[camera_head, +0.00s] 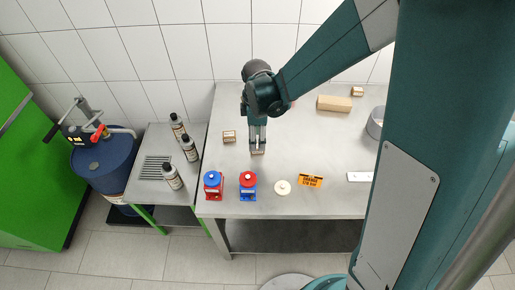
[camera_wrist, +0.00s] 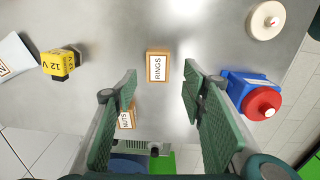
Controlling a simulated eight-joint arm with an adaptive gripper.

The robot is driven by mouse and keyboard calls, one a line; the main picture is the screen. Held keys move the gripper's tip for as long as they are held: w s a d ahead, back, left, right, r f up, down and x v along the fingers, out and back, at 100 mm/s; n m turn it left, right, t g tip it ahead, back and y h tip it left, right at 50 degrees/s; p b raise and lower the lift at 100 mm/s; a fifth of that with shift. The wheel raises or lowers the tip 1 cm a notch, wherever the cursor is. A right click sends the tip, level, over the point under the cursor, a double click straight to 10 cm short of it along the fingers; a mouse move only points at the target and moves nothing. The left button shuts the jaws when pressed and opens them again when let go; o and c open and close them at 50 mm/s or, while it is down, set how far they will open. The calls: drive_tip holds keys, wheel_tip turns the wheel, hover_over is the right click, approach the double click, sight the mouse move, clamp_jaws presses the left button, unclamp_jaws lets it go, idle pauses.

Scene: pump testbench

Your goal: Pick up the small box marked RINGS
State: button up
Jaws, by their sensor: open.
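The small RINGS box (camera_wrist: 157,66) is tan with a white label. It lies on the grey metal table in the wrist view, ahead of and between my fingertips. My gripper (camera_wrist: 160,77) is open, with one green finger on each side of the box's line and nothing held. In the head view my gripper (camera_head: 257,147) points down over the table. The box is mostly hidden there under the fingers. I cannot tell how much height is left between fingertips and box.
A similar NUTS box (camera_wrist: 127,117) lies nearby, partly behind a finger; it also shows in the head view (camera_head: 228,136). A blue unit with a red knob (camera_wrist: 252,93) stands close to the right finger. A yellow 12 V block (camera_wrist: 57,64) and a cream disc (camera_wrist: 265,20) lie farther off.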

drive_tip(key=shift+f, duration=0.1)
idle(0.3)
drive_tip(key=shift+w+d+f, duration=0.1)
drive_tip(key=shift+w+f, duration=0.05)
drive_tip(key=shift+f, duration=0.65)
drive_tip(key=shift+w+d+f, duration=0.1)
drive_tip(key=shift+f, duration=1.6)
drive_tip(key=shift+c, duration=0.3)
drive_tip(key=c, duration=0.9)
